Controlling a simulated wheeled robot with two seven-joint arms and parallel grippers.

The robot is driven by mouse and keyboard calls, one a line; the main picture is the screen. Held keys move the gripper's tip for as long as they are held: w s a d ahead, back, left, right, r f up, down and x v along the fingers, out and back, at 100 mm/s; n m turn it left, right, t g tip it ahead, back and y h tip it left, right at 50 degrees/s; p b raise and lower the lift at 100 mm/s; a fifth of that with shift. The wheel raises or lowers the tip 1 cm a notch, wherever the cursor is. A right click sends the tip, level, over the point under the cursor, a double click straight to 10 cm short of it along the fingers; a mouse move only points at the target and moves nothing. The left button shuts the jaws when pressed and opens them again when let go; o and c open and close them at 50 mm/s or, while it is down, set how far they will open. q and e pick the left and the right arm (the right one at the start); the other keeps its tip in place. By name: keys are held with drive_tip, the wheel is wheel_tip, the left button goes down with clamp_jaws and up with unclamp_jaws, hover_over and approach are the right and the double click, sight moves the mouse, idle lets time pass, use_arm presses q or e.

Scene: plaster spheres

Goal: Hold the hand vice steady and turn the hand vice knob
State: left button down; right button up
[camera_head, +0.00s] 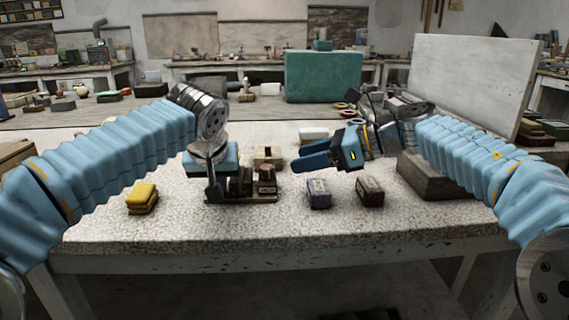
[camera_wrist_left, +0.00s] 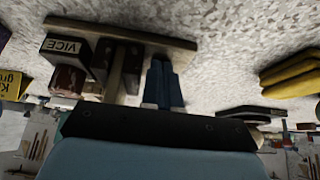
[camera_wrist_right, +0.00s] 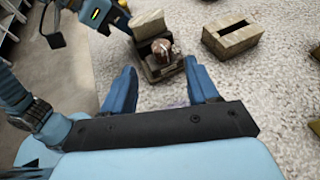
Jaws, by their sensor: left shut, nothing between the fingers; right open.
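The hand vice (camera_head: 238,187) stands on a wooden board on the table, left of centre. It has dark jaws and a reddish-brown knob (camera_head: 267,172) at its right end; the knob also shows in the right wrist view (camera_wrist_right: 162,47). In the left wrist view the vice (camera_wrist_left: 122,60) has a "VICE" label. My left gripper (camera_head: 213,190) points down at the vice's left end, its fingers (camera_wrist_left: 163,72) shut together, holding nothing. Whether they touch the vice is unclear. My right gripper (camera_head: 318,155) is open and empty, up and right of the knob, pointing left.
Yellow blocks (camera_head: 142,198) lie left of the vice. A slotted wooden block (camera_head: 268,157) stands behind it. A purple box (camera_head: 319,194) and a dark brown box (camera_head: 370,190) stand to its right. The table's front strip (camera_head: 260,232) is clear.

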use_arm(q)
drive_tip(key=shift+f, duration=0.35)
use_arm(e)
drive_tip(key=v, duration=0.4)
use_arm(q)
drive_tip(key=shift+r, duration=0.1)
drive_tip(key=shift+s+r, duration=0.1)
drive_tip(key=shift+r, duration=0.05)
use_arm(e)
drive_tip(key=shift+f, duration=0.1)
use_arm(q)
drive_tip(key=shift+v, duration=3.4)
drive_tip(key=shift+r, duration=0.15)
drive_tip(key=v, duration=1.1)
drive_tip(key=shift+r, duration=0.4)
